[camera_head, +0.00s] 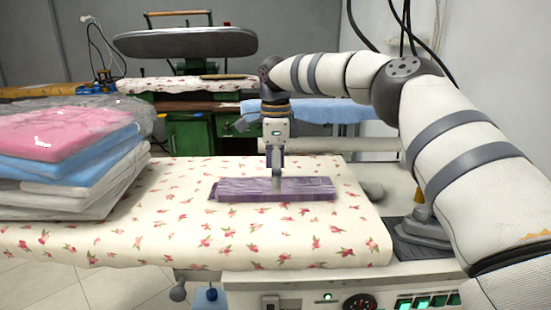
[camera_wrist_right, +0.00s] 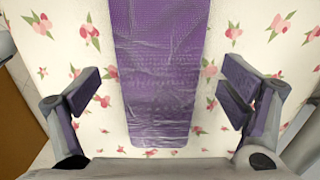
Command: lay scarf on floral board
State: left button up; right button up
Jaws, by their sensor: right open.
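The purple scarf (camera_head: 310,190) lies folded in a long strip on the floral board (camera_head: 270,235), a padded ironing surface with red flowers on cream. In the right wrist view the scarf (camera_wrist_right: 165,75) lies between the two spread fingers of my right gripper (camera_wrist_right: 160,95), with floral cloth (camera_wrist_right: 215,110) showing on both sides. My right gripper (camera_head: 276,180) points down above the scarf in the head view; its fingers are apart and do not grip it. My left gripper is in neither view.
A tall stack of folded, wrapped garments (camera_head: 60,160) stands on the left of the board. A grey iron (camera_head: 425,225) rests on a dark pad to the right. Behind are a press (camera_head: 185,43) and a light blue cloth (camera_head: 310,108). The board's front area is clear.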

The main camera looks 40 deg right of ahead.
notch_tip(320, 180, up, 11)
jog(key=b, duration=0.1)
jog(key=shift+f, duration=0.2)
jog(key=shift+f, duration=0.1)
